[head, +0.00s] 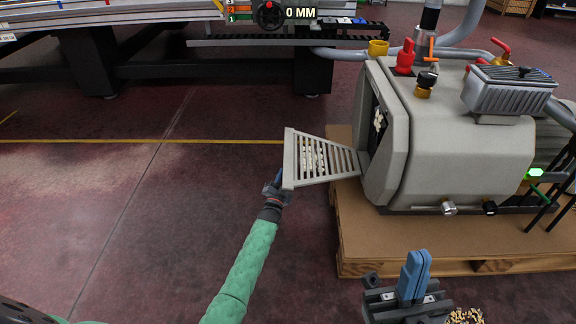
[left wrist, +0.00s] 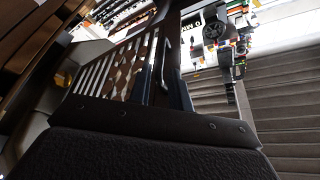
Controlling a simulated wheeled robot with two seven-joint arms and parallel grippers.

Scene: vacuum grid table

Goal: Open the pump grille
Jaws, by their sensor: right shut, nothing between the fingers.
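The pump (head: 455,140) is a grey housing at the right of the head view. Its slatted grille (head: 289,158) stands swung out to the left from the opening (head: 378,120) in the pump's end face. My left gripper (head: 279,180) is at the grille's free outer edge, partly hidden behind it. In the left wrist view the slatted grille (left wrist: 92,80) lies beside the left fingers (left wrist: 165,85); whether they grip its edge is unclear. My right gripper (head: 415,268), with blue fingers, is shut and empty in front of the pump's pallet.
The pump stands on a wooden pallet (head: 440,235). Red and yellow valve handles (head: 405,57) and hoses are on top. The grid table (head: 130,15) is at the back. Open floor (head: 130,200) lies left of the grille.

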